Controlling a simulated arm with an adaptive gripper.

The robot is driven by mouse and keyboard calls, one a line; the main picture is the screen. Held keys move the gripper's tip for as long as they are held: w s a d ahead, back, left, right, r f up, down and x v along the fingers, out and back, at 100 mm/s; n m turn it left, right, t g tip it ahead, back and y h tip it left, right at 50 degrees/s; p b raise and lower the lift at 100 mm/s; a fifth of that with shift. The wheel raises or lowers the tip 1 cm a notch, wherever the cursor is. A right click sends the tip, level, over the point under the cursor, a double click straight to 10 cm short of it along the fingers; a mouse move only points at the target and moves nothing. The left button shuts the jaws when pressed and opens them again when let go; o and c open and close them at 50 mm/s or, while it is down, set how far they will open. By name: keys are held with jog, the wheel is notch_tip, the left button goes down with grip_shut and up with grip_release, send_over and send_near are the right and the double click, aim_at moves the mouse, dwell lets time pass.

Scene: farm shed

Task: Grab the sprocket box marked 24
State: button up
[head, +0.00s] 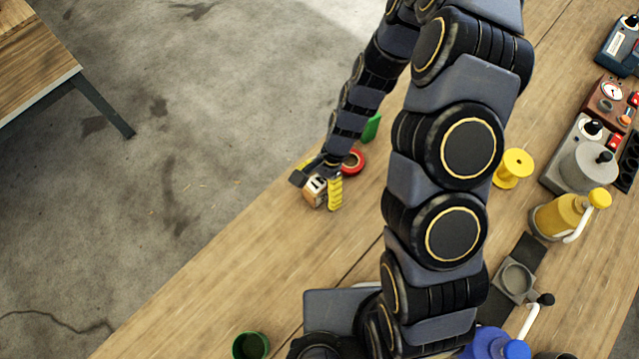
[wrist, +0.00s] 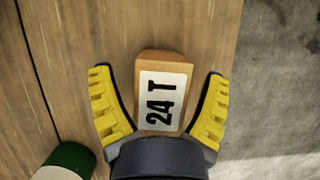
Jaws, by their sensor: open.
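The sprocket box (wrist: 161,62) is a small orange-brown block with a white label reading "24 T" in the wrist view. It lies on the wooden bench top near the edge. In the head view the box (head: 311,197) shows partly, with my gripper over it. My gripper (wrist: 160,90) is open, with one yellow-padded finger on each side of the box. Gaps show between both fingers and the box, so it is not gripped. In the head view my gripper (head: 318,188) is at the bench's left edge. The box's near end is hidden by the gripper body.
A red ring-shaped item (head: 352,161) and a green item (head: 371,128) are close beside my gripper. A green cylinder (wrist: 70,160) shows at lower left in the wrist view. A yellow spool (head: 513,168) stands farther right. The bench edge drops to concrete floor (head: 190,150).

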jog(key=c, duration=1.2)
jog(key=shift+r, duration=0.1)
